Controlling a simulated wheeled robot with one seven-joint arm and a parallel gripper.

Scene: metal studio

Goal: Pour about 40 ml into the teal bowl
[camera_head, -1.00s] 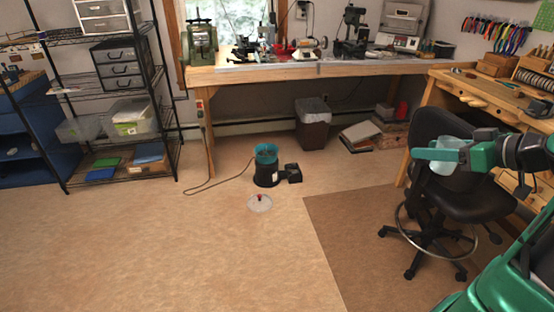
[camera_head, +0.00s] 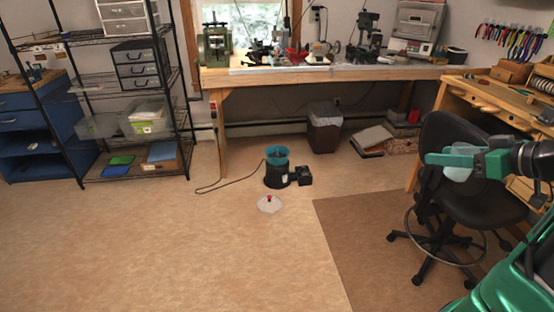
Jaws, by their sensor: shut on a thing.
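The teal bowl (camera_head: 277,156) sits on top of a black round machine base on the floor, in front of the workbench. Its inside looks dark, and its contents are too small to make out. My gripper (camera_head: 458,160) is at the right, its green fingers pointing left and shut on a pale translucent cup (camera_head: 461,174). The fingers hide the cup's middle. It appears somewhat tilted, and I cannot tell what it holds. In the picture, the cup is well to the right of the bowl, in front of the black chair.
The black chair (camera_head: 455,200) stands at the right by a wooden bench. A brown mat (camera_head: 385,235) and open floor fill the foreground.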

